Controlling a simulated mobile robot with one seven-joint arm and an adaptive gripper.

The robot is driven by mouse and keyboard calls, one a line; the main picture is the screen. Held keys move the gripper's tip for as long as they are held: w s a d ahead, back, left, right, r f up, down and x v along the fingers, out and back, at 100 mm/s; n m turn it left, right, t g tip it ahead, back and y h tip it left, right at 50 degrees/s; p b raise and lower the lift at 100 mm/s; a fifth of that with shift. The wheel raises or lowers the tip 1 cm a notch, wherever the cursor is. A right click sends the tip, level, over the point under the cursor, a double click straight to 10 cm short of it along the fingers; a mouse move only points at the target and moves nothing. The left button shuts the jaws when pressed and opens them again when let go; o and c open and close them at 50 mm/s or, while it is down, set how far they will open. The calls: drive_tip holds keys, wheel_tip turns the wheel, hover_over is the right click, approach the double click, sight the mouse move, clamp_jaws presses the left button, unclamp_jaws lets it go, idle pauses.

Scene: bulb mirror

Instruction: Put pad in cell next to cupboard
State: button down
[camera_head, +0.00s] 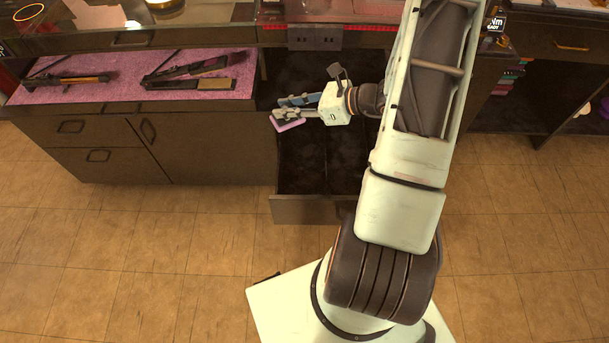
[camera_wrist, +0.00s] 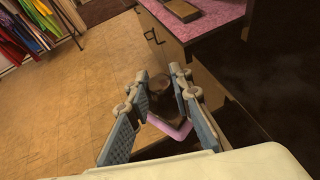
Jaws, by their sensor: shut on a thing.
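The pad (camera_head: 288,124) is a small flat piece with a pink edge. My gripper (camera_head: 292,107) is shut on it and holds it above the left part of an open dark drawer (camera_head: 318,210). In the wrist view my gripper (camera_wrist: 163,88) has its fingers on either side of the pad (camera_wrist: 176,132), whose dark upper side is partly hidden between them. The cupboard (camera_head: 200,145), dark with a door handle, stands left of the drawer. The drawer's inside is very dark; a faint line runs along its middle, and its cells are hard to tell apart.
Another dark cabinet (camera_head: 530,45) stands at the right. Coloured clothes (camera_wrist: 30,25) hang in the wrist view's far corner. The tiled floor (camera_head: 130,250) in front is clear.

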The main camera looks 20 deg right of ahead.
drive_tip(key=shift+m+t+h, duration=0.3)
drive_tip(key=shift+m+t, duration=0.2)
drive_tip(key=shift+t, duration=0.1)
drive_tip(key=d+f+b, duration=0.1)
drive_tip(key=f+b, duration=0.4)
drive_tip(key=f, duration=0.5)
drive_tip(key=d+f+b, duration=0.2)
drive_tip(key=f+b, duration=0.4)
drive_tip(key=f, duration=0.5)
drive_tip(key=w+d+f+b, duration=0.1)
drive_tip(key=d+f+b, duration=0.1)
drive_tip(key=f+b, duration=0.4)
drive_tip(key=shift+d+f, duration=0.2)
drive_tip(key=shift+f, duration=2.1)
drive_tip(key=shift+f, duration=0.1)
drive_tip(key=c, duration=2.2)
unclamp_jaws()
drive_tip(key=shift+f, duration=0.1)
drive_tip(key=o, duration=0.5)
drive_tip(key=shift+c, duration=0.2)
drive_tip(key=shift+r, duration=0.25)
drive_tip(key=p+v, duration=0.2)
drive_tip(key=v, duration=1)
drive_tip(key=shift+p, duration=0.4)
